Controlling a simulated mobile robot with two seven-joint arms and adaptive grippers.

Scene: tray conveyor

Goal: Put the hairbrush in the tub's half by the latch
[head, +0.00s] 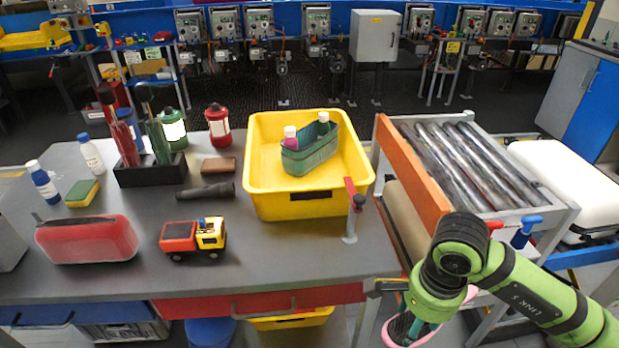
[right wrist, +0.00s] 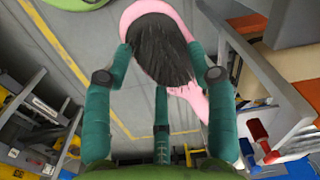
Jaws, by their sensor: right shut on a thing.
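The hairbrush (right wrist: 160,57), pink with dark bristles, is held between the teal fingers of my right gripper (right wrist: 161,75). In the head view my right gripper (head: 412,326) hangs low at the bottom edge, in front of the conveyor and right of the table. Only pink parts of the brush show there, partly hidden by the hand. The yellow tub (head: 268,205) stands on the table, left of and beyond the gripper. A teal caddy (head: 311,155) with two bottles sits inside its right, rear part. The red latch (head: 350,187) is at the tub's front right corner. My left gripper is out of view.
A roller conveyor (head: 412,170) with an orange side rail stands right of the tub. A toy truck (head: 194,238), a red case (head: 88,240), a dark flashlight (head: 206,191) and a black holder (head: 150,175) occupy the table's left. Bare tabletop lies in front of the tub.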

